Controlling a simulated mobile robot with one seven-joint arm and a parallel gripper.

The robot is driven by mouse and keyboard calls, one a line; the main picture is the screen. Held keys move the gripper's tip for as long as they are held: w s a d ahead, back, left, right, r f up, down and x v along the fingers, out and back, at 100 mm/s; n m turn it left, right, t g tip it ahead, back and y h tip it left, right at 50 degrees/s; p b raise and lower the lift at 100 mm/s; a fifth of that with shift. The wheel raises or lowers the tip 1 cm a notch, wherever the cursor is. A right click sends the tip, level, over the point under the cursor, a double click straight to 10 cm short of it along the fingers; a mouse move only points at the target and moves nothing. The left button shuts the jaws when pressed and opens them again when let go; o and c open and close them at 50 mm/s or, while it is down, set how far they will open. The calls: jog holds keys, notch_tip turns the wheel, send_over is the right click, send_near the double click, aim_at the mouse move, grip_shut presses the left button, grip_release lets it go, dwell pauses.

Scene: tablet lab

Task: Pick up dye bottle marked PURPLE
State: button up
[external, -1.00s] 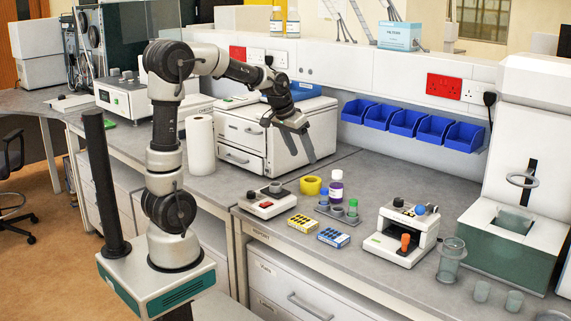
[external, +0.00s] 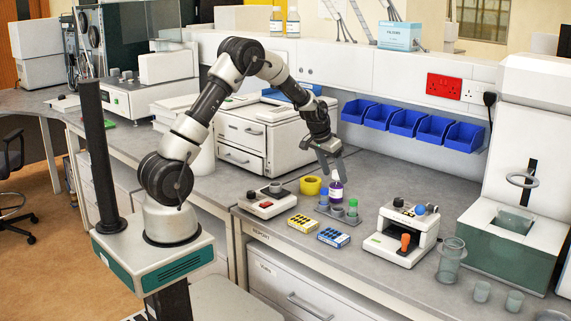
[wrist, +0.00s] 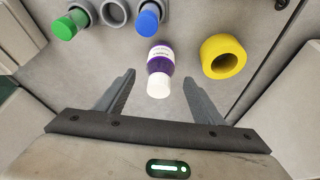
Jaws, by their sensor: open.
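The purple dye bottle (external: 336,191) has a white cap and a white label band. It stands upright at the grey rack (external: 323,209) on the bench. In the wrist view the bottle (wrist: 159,70) lies ahead of and between the two fingers. My gripper (external: 333,177) is open and empty, with its fingers at about the height of the bottle's cap in the external view. In the wrist view my gripper (wrist: 158,90) shows both fingers spread wide. I cannot tell whether a finger touches the bottle.
A yellow tape roll (wrist: 222,57) is right of the bottle in the wrist view. A blue-capped bottle (wrist: 148,20) and a green-capped bottle (wrist: 64,28) are in the rack.

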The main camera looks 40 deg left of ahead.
aim_at(337, 186)
jog(key=x, duration=0.6)
jog(key=shift+s+f+p, duration=0.2)
jog(key=shift+f+p, duration=0.1)
jog(key=shift+f, duration=0.05)
